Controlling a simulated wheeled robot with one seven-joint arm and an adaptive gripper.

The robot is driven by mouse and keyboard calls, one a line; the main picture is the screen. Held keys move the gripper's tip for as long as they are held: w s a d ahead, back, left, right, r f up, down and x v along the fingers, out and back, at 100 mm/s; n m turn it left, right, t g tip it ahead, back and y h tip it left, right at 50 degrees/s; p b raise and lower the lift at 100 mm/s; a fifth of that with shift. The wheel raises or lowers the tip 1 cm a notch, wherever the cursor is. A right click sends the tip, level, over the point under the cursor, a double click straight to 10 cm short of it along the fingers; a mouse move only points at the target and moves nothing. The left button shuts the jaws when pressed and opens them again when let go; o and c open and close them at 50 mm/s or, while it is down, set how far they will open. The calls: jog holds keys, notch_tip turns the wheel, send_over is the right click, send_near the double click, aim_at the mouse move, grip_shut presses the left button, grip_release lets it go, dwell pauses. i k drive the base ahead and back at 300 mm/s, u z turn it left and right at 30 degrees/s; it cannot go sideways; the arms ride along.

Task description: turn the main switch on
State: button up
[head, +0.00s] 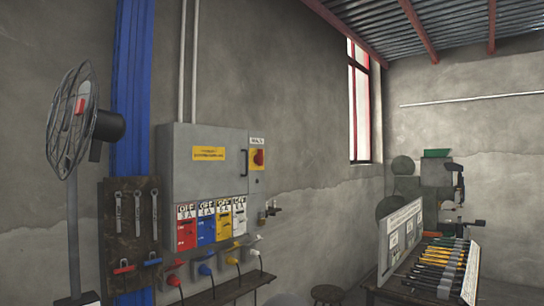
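A grey electrical cabinet (210,170) hangs on the wall left of centre. Below the cabinet door stand red (186,234), blue (206,231), yellow (224,226) and white (239,221) switch units with signs reading OFF. My gripper is not in view.
A standing fan (74,112) and a tool board (132,225) are left of the cabinet. Coloured plugs with cables (235,260) hang below it, over a dark bench (225,291). A stool (327,293) and a tool-laden table are at right.

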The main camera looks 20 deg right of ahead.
aim_at(258, 159)
jog(key=z, duration=0.6)
jog(key=i, duration=0.45)
jog(key=z, duration=0.8)
jog(key=i, duration=1.9)
jog(key=u, duration=0.95)
